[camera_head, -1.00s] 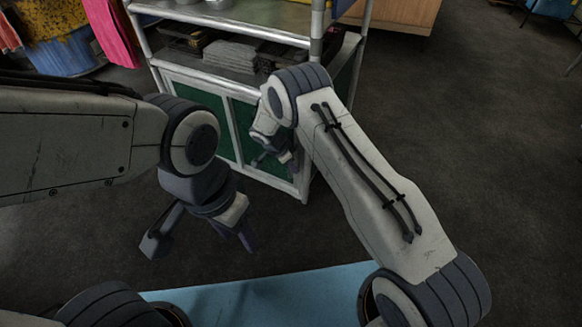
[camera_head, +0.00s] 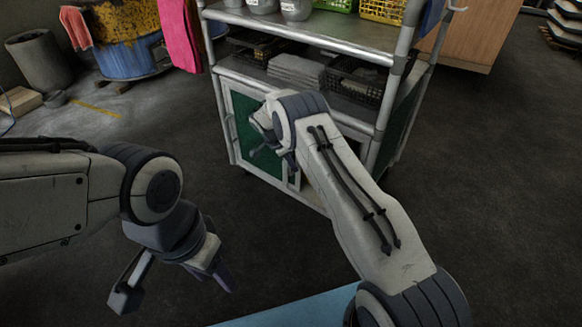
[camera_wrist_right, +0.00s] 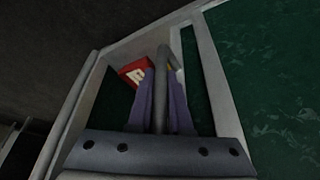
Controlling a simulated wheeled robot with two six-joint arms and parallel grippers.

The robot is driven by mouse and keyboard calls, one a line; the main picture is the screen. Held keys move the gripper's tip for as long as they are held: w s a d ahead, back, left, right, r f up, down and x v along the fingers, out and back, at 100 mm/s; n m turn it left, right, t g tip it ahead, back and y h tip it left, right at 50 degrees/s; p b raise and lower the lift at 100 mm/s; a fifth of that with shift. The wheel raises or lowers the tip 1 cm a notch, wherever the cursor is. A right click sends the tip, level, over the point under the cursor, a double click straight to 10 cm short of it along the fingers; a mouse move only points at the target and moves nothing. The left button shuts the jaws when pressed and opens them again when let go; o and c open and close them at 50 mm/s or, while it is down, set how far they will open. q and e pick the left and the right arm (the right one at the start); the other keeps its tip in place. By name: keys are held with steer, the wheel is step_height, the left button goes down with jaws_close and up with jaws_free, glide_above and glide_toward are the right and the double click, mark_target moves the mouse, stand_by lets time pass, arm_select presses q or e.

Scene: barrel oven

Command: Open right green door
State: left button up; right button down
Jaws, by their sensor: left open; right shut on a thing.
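The cart's cabinet has a green left door (camera_head: 257,140) in a pale frame. To its right, a pale cabinet opening (camera_head: 320,187) shows beside my right arm. My right gripper (camera_wrist_right: 160,95) is shut on a grey upright bar-like handle (camera_wrist_right: 161,62) between its purple fingers. A narrow green panel (camera_wrist_right: 197,90) lies just right of the handle, and the inside of the cabinet shows to the left. In the head view my right forearm hides most of the right door. My left gripper (camera_head: 172,284) is open and empty, low at the left, away from the cart.
A red box (camera_wrist_right: 134,71) is visible inside the cabinet. The cart's shelf holds black baskets (camera_head: 358,82) and a grey stack (camera_head: 296,70); containers stand on top (camera_head: 297,8). A blue drum (camera_head: 135,58) stands back left. Dark floor right of the cart is free.

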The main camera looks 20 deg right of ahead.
steer(key=shift+w, duration=0.2)
steer(key=c, duration=0.8)
jaws_free()
steer(key=shift+c, duration=0.2)
steer(key=shift+a, duration=0.1)
steer(key=p+v, duration=0.4)
steer(key=v, duration=0.6)
steer(key=shift+r, duration=0.2)
steer(key=shift+a, duration=0.15)
